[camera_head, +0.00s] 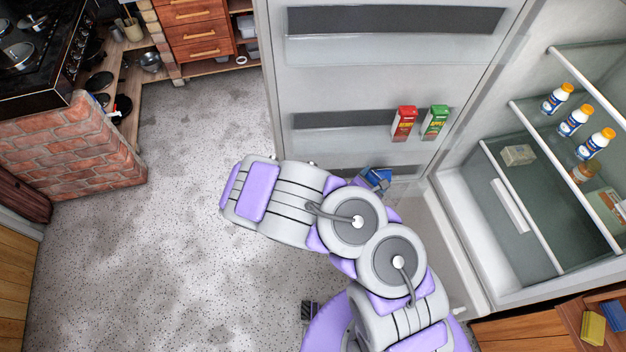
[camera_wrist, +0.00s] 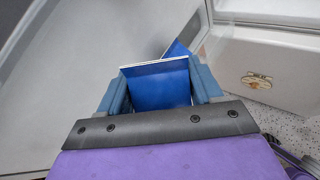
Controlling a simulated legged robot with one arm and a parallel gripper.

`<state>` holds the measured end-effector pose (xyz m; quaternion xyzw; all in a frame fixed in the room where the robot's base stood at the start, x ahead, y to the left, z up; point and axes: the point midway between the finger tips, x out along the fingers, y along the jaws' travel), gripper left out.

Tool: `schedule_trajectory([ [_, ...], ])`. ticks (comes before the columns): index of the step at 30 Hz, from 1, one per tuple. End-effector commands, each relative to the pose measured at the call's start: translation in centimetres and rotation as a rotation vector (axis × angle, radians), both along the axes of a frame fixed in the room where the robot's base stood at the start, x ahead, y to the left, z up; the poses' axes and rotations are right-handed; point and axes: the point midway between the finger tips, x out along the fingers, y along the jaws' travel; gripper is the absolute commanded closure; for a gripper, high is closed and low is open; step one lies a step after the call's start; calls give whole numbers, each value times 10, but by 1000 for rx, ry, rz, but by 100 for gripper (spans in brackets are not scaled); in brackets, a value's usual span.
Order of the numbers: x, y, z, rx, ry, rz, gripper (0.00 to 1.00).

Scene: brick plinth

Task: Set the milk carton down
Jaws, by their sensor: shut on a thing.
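The milk carton (camera_wrist: 158,88) is blue with a thin white upper edge. In the wrist view it sits between the two blue-grey fingers of my gripper (camera_wrist: 158,82), which is shut on it. A second blue patch shows just behind it; I cannot tell whether it is part of the carton. In the head view a blue shape (camera_head: 376,178) shows beside my arm, near the open fridge door's lower shelf. My arm hides most of the gripper and carton there. I cannot tell whether the carton touches anything beneath it.
The fridge door (camera_head: 350,80) stands open, with a red carton (camera_head: 404,124) and a green carton (camera_head: 435,123) on a shelf. The fridge shelves hold white bottles (camera_head: 575,121) with orange caps. A brick plinth (camera_head: 75,145) under a stove stands left. The speckled floor (camera_head: 170,240) between is clear.

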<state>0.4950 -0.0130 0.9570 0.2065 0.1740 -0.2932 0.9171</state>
Motion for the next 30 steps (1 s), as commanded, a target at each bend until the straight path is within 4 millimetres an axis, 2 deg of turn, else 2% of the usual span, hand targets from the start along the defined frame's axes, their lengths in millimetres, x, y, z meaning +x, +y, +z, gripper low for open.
schedule_trajectory([
  [8,13,34,-6,-3,-3,4,78],
  [12,19,52,-2,-9,-6,3,78],
  [30,42,103,0,0,-2,7,78],
])
